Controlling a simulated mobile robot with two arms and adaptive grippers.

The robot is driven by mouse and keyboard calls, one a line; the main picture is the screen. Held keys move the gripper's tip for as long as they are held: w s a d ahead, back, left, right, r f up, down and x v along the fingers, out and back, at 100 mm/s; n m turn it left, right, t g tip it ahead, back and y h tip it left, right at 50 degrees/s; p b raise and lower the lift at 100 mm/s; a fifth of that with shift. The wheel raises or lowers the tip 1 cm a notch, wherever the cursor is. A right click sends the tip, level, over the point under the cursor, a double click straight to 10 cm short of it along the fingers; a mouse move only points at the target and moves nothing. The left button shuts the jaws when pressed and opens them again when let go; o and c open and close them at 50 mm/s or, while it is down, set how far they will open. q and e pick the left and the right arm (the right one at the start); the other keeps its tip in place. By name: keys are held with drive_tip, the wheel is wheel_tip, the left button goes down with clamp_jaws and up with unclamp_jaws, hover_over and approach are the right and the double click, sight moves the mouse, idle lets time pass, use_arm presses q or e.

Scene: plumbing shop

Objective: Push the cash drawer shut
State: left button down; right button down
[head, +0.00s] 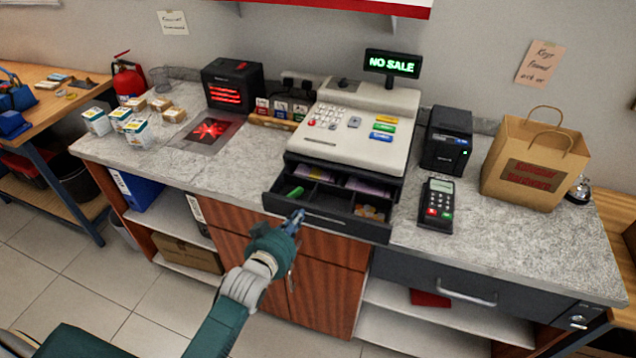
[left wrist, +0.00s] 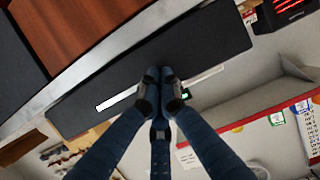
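The cash drawer (head: 325,221) is pulled out below the white cash register (head: 360,125). Its black compartments show, with a green item (head: 296,192) at the left, purple notes at the back and coins at the right. My left gripper (head: 296,217) is at the drawer's front, left of its middle. In the left wrist view the fingertips (left wrist: 160,72) are together and empty, over the dark drawer front (left wrist: 215,50) with its pale strip. I cannot tell whether they touch it. My right gripper is not in view.
A card terminal (head: 437,204) and a black printer (head: 447,139) stand right of the register, with a paper bag (head: 535,165) farther right. A black box with a red glow (head: 232,85) and small cartons (head: 97,121) stand left. The floor in front is clear.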

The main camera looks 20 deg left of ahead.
sight(316, 182)
use_arm(q)
drive_tip(key=w+b, duration=0.1)
drive_tip(key=w, duration=0.3)
drive_tip(key=w+b, duration=0.2)
drive_tip(key=w, duration=0.3)
drive_tip(key=w+b, duration=0.1)
drive_tip(key=w, duration=0.4)
drive_tip(key=shift+d, duration=0.25)
drive_tip(key=p+v, duration=0.2)
drive_tip(key=f+p+v, duration=0.1)
drive_tip(key=p+v, duration=0.1)
drive_tip(key=v, duration=0.1)
drive_tip(key=shift+s, duration=0.45)
drive_tip(key=shift+s+f, duration=0.1)
drive_tip(key=shift+s, duration=0.1)
drive_tip(key=shift+f, duration=0.15)
drive_tip(key=shift+w, duration=0.1)
